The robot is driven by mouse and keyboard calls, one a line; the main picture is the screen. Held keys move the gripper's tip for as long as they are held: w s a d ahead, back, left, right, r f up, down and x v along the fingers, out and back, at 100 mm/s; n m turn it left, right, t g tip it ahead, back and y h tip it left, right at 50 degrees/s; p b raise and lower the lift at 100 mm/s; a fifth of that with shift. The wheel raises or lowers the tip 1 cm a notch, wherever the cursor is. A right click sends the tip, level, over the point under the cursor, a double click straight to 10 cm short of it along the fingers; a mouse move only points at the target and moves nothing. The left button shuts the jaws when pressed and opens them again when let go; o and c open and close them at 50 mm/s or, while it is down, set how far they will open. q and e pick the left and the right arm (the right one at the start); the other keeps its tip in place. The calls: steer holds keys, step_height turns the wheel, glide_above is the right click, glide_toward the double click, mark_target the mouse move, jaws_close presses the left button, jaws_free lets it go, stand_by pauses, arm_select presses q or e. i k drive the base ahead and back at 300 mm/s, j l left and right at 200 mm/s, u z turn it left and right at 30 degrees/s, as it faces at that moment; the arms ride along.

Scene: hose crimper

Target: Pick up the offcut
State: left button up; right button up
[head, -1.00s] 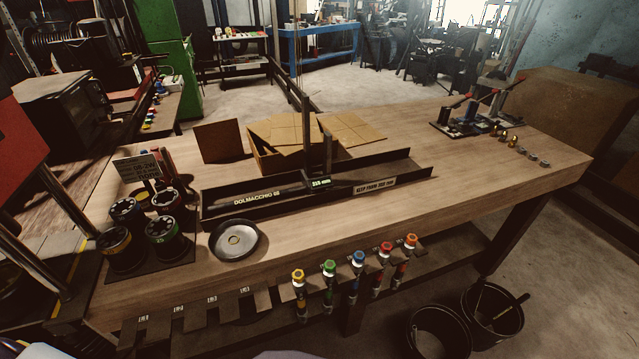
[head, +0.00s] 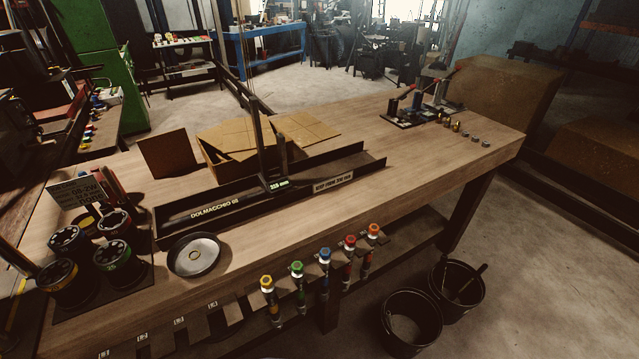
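I cannot pick out a piece that is clearly the offcut. A long dark measuring trough (head: 222,207) marked DOLMACCHIO lies along the workbench, with an upright post and a small lit display (head: 279,184) on it. No loose hose piece is distinguishable in the trough at this size. A round shallow metal dish (head: 195,255) sits in front of the trough's left end and looks empty. Neither of my grippers is in view.
The wooden workbench (head: 400,170) has free room at its right. An open cardboard box (head: 231,150) stands behind the trough. Several dark reels (head: 68,243) stand at the left. Two black buckets (head: 411,320) (head: 459,293) stand on the floor.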

mark_target(173, 225)
steer(key=z, duration=1.05)
steer(key=u, duration=2)
